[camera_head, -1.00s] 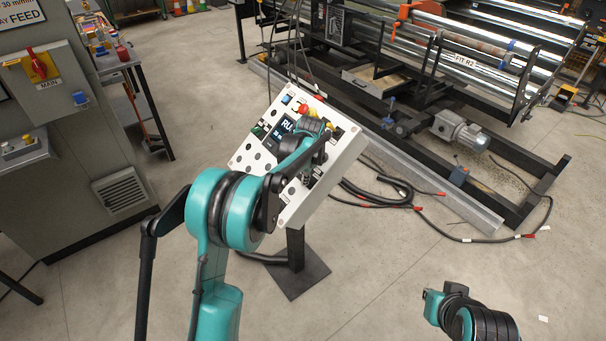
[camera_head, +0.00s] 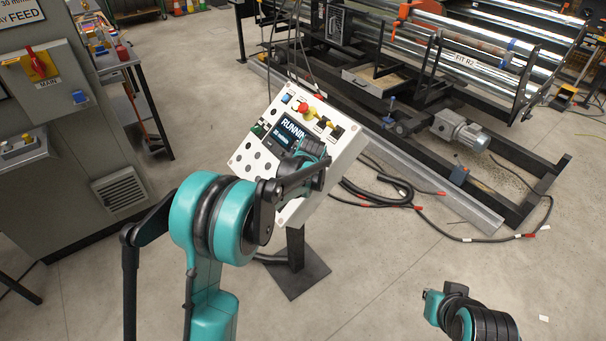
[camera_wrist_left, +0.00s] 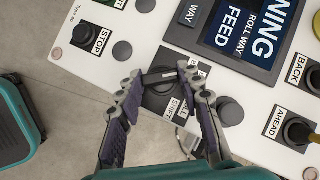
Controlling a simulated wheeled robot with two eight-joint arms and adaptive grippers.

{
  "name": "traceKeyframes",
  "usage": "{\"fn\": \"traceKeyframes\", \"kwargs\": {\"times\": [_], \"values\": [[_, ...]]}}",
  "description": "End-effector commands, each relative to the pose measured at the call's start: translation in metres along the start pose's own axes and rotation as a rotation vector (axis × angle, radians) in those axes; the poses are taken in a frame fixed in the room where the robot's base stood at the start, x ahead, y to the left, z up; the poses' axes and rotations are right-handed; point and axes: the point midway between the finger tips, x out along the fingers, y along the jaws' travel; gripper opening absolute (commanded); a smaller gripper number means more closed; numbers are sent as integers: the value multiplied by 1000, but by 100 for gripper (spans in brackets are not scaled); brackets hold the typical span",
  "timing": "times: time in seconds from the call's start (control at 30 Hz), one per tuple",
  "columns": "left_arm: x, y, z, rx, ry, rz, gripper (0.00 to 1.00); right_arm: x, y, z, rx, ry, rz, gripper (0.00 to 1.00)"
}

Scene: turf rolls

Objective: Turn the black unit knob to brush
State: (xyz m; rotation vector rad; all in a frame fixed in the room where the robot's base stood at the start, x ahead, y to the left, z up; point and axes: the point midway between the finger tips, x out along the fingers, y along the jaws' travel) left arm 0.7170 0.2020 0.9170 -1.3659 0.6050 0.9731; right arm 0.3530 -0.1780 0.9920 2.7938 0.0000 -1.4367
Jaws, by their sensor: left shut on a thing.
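The white control panel (camera_head: 240,158) stands on a black post, and my left arm covers its lower right part in the head view. In the left wrist view, the black unit knob (camera_wrist_left: 160,77) sits on a dark plate with a label reading SHIFT and another partly hidden one. My left gripper (camera_wrist_left: 160,82) has its two fingers on either side of this knob and is shut on it. The finger contact is partly hidden in the head view. My right arm shows at the bottom right of the head view; its fingers are not visible.
A red button (camera_head: 303,108) is near the panel's top. Cables (camera_head: 385,195) lie on the floor at right.

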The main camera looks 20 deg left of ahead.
Motion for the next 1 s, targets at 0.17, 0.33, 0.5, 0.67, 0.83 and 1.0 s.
{"fn": "traceKeyframes", "kwargs": {"times": [0.17, 0.33, 0.5, 0.67, 0.83, 1.0], "values": [[1, 3, 0, 96, 0, -70, 7, 4, 0, 3, 0, 0, 0, 0], [1, 3, 0, 163, 0, -118, 7, 6, 0, 4, 0, 0, 0, 0], [0, 3, 0, 201, 0, -145, 7, 7, 0, 5, 0, 0, 0, 0], [0, 3, 0, 216, 0, -156, 7, 7, 0, 5, 0, 0, 0, 0], [0, 3, 0, 218, 0, -157, 7, 7, 0, 5, 0, 0, 0, 0], [0, 3, 0, 217, 1, -156, 7, 7, 0, 5, 0, 0, 0, 0]]}}
